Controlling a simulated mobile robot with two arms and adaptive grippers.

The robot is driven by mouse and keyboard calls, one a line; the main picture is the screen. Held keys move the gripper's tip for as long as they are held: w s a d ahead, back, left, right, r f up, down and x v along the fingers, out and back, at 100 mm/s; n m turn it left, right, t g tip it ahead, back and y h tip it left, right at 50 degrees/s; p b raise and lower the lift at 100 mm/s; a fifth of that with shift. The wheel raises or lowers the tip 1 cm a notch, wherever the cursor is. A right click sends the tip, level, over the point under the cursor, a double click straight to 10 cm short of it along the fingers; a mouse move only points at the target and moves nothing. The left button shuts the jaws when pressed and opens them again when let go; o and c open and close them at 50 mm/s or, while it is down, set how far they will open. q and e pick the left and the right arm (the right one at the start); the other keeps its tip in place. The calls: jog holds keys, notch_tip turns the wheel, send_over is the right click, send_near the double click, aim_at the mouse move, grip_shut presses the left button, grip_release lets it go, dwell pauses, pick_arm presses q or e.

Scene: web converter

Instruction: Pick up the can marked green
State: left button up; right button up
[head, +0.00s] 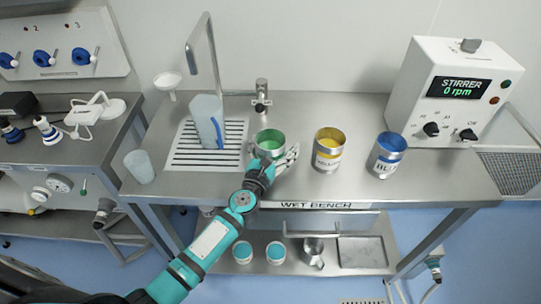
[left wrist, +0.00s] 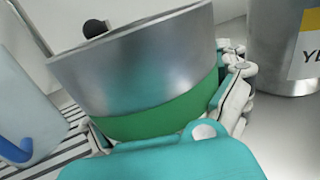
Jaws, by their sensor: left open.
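The can marked green (head: 270,139) stands on the wet bench, with green content showing at its open top. In the left wrist view the can (left wrist: 140,70) fills the middle, metal above with a green band low on its side. My left gripper (head: 275,163) is at the front of the can, its fingers on either side of the can's lower part. The left wrist view shows these fingers (left wrist: 165,125) around the green band. The jaws are open, and I cannot tell whether they touch the can. My right gripper is not in view.
The yellow can (head: 327,150) stands close to the right, and the blue can (head: 386,155) beyond it. A pitcher (head: 207,122) stands on the drain grate to the left, below a tall tap. The stirrer box (head: 449,90) is at the back right.

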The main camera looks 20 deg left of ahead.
pick_arm(q)
jog(key=shift+s, duration=0.1)
jog(key=shift+c, duration=0.5)
jog(key=c, duration=1.4)
jog(key=shift+c, duration=0.5)
